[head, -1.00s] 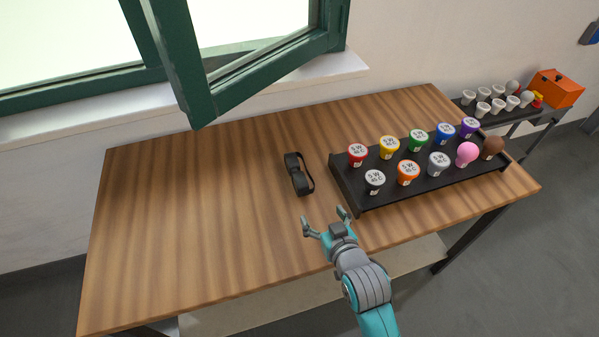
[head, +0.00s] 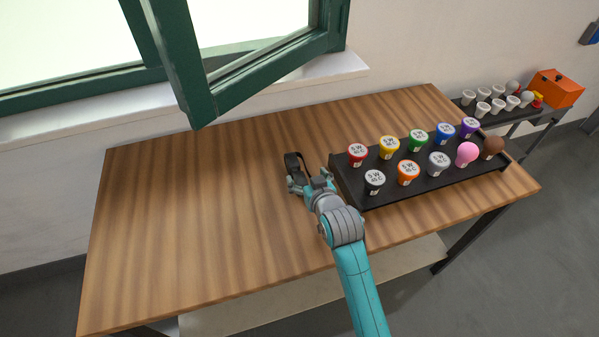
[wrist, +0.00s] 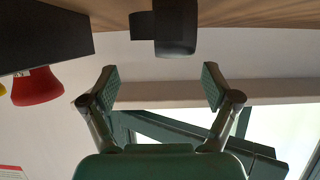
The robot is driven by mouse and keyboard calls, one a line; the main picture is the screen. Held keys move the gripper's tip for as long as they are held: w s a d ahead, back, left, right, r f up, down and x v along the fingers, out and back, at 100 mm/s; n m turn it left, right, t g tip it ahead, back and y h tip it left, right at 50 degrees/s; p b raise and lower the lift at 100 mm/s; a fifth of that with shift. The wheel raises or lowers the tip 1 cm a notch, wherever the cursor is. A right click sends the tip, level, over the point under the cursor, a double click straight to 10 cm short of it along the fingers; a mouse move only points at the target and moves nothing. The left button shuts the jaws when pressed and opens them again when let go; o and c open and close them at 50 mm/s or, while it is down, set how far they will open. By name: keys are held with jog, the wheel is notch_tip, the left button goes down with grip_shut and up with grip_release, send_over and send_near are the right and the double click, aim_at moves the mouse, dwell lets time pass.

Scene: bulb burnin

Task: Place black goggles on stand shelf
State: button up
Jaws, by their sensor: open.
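The black goggles (head: 292,161) lie on the wooden table, left of the black bulb rack. My gripper (head: 308,181) is at their near end and hides most of them in the head view. In the wrist view the goggles (wrist: 176,28) show at the top centre, ahead of and between the two open fingers (wrist: 160,88). The fingers are apart and nothing is between them. I cannot tell which surface is the stand shelf; a small dark stand (head: 548,116) is at the far right.
The black rack (head: 345,187) with several coloured bulbs is close to the right of my gripper. The wooden table (head: 190,220) is clear on the left. A green window frame (head: 190,80) juts over the back edge. An orange box (head: 557,88) and pale bulbs are on the right stand.

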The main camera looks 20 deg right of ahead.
aim_at(300, 168)
jog(key=shift+x, duration=2.3)
jog(key=shift+a+r, duration=0.1)
jog(key=c, duration=1.4)
